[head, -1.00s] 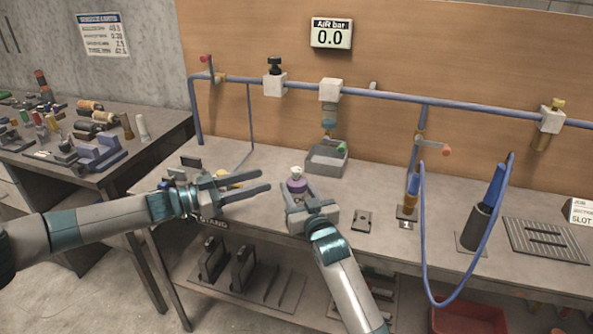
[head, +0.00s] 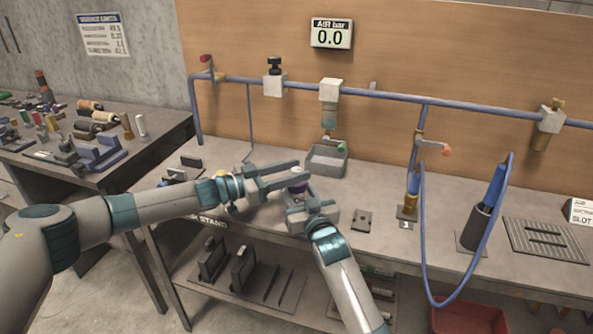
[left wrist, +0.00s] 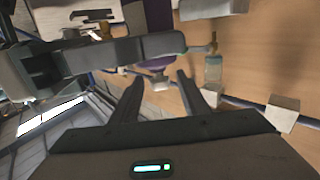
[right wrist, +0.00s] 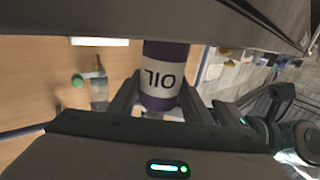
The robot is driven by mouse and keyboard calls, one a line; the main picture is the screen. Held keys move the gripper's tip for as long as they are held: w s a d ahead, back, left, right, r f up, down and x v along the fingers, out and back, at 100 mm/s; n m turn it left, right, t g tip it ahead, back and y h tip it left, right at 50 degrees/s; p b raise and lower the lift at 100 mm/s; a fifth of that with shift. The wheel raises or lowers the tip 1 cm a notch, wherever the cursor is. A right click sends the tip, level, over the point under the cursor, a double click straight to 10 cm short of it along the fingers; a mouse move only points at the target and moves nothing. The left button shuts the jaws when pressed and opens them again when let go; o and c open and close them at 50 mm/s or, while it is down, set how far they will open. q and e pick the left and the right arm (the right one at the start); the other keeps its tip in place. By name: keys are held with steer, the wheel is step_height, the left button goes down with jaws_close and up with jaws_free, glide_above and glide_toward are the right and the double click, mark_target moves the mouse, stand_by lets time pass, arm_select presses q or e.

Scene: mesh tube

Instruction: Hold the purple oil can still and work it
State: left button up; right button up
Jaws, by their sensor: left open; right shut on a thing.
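The purple oil can (head: 298,186) stands on the bench in the middle of the head view, mostly hidden by my grippers. In the right wrist view its white OIL label (right wrist: 160,70) shows between the fingers. My right gripper (head: 303,207) is shut on the oil can from the front. My left gripper (head: 300,172) is open, its fingers reaching in from the left at the can's upper part. In the left wrist view the purple can (left wrist: 155,64) and its pale top (left wrist: 160,84) show beyond and between the open fingers (left wrist: 160,82); I cannot tell whether they touch it.
A grey open bin (head: 326,161) stands just behind the can, below a filter on the blue air pipe (head: 390,97). A small plate (head: 361,220) lies to the right. A blue hose (head: 424,260) hangs over the front edge.

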arm_select(q)
steer(key=shift+w+d, duration=0.25)
steer(key=shift+d, duration=0.2)
jaws_close()
